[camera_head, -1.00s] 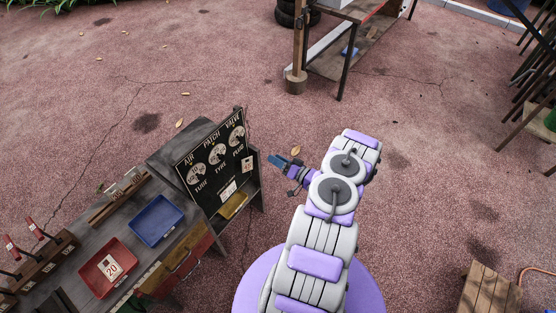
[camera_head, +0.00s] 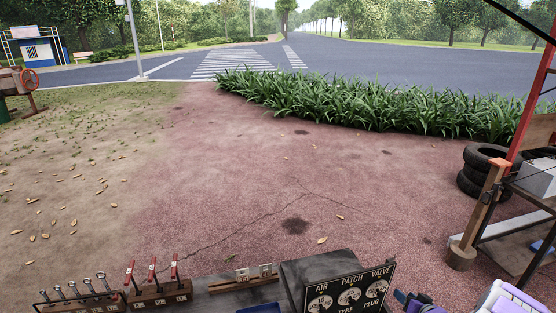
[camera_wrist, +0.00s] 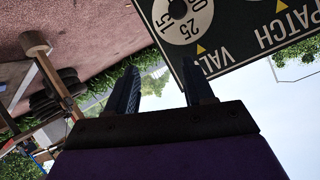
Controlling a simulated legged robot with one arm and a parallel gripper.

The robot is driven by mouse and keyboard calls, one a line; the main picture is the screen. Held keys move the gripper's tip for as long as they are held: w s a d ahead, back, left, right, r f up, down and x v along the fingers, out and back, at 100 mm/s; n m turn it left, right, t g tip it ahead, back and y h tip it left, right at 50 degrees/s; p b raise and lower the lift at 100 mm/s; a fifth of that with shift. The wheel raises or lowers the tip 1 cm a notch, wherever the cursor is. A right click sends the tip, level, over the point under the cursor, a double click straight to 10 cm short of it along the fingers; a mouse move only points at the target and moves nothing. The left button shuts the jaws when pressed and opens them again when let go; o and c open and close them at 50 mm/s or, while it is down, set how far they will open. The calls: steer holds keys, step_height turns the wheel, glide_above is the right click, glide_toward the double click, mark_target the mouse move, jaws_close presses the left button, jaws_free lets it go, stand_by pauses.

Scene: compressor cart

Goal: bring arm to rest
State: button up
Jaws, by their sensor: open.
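My arm shows only at the bottom right of the head view, as a white and purple link and part of the wrist; the fingertips are cut off or too small to tell there. In the wrist view my gripper (camera_wrist: 163,90) has its two dark fingers spread apart with nothing between them. The black sign board (camera_head: 350,290) with AIR, PATCH and VALVE dials stands just left of the arm. In the wrist view the board (camera_wrist: 225,50) appears upside down, close behind the right finger; I cannot tell whether they touch.
A cart top with red-handled tools (camera_head: 152,272) and a rack of several wrenches (camera_head: 75,298) runs along the bottom. A wooden post (camera_head: 478,215), stacked tyres (camera_head: 480,172) and a shelf stand at the right. The red pavement (camera_head: 300,190) ahead is open, up to green plants (camera_head: 370,105).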

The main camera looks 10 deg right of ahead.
steer(key=w+a+r+n+g+h, duration=0.1)
steer(key=a+r+g, duration=0.1)
steer(key=r, duration=0.3)
steer(key=w+a+r+g+h, duration=0.1)
steer(key=w+a+r, duration=0.15)
steer(key=r, duration=0.25)
steer(key=s+a+r+n+g, duration=0.1)
steer(key=s+a+r+g, duration=0.1)
steer(key=s+a+r, duration=0.3)
steer(key=s+a+r+g, duration=0.2)
steer(key=a+r, duration=0.4)
steer(key=a, duration=0.1)
steer(key=s+a+r+n+g+y, duration=0.1)
steer(key=s+a+r+g, duration=0.2)
steer(key=s+a, duration=0.9)
steer(key=s+a+r+n+g+y, duration=0.1)
steer(key=s+a+r+g, duration=0.3)
steer(key=s+a, duration=0.8)
steer(key=s+r, duration=0.1)
steer(key=s, duration=0.8)
steer(key=shift+a+r+n, duration=0.25)
steer(key=shift+r+n, duration=0.1)
steer(key=shift+n, duration=0.05)
